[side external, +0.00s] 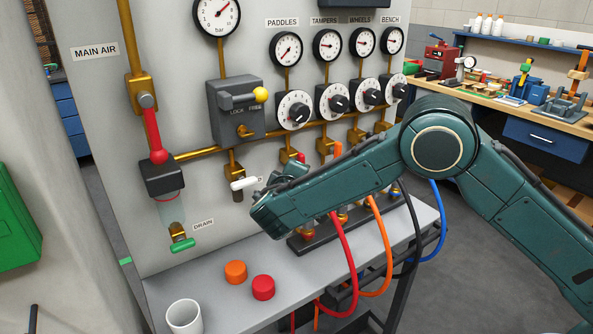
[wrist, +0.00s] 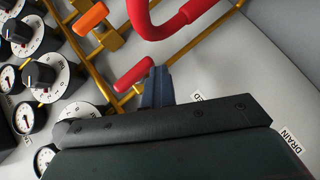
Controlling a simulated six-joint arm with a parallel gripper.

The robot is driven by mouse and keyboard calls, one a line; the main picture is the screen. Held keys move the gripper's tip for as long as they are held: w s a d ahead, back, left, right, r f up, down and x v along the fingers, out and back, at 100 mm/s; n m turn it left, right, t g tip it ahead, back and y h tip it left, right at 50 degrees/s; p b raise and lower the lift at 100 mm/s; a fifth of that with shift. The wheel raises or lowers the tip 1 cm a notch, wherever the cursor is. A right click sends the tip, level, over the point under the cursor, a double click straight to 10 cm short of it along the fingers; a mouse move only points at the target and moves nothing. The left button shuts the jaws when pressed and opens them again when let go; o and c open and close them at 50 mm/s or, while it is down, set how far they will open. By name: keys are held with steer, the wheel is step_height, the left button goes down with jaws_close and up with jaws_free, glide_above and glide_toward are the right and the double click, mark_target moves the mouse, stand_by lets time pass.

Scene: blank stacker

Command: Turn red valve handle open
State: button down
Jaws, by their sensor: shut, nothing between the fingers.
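A short red handle (wrist: 134,75) sits on a brass branch valve in the wrist view. Its lower right end appears close beside my fingertips; I cannot tell whether they touch. In the side view, the red handle (side external: 301,157) shows under the leftmost black knob, partly behind my wrist. My gripper (wrist: 157,72) has its narrow blue-grey fingers together with nothing between them. In the side view my gripper (side external: 290,172) is near the panel, mostly hidden by my arm. A larger red lever (side external: 154,135) stands nearly upright on the main air pipe, away from my gripper.
An orange handle (wrist: 90,18) stands beside the red one. A red hose (wrist: 170,25) loops close to my fingers. A white handle (side external: 244,184) is just left of my wrist. The grey shelf (side external: 215,300) holds a white cup (side external: 184,317) and orange and red caps.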

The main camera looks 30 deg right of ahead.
steer(key=s+a, duration=0.7)
steer(key=a, duration=0.4)
stand_by(0.3)
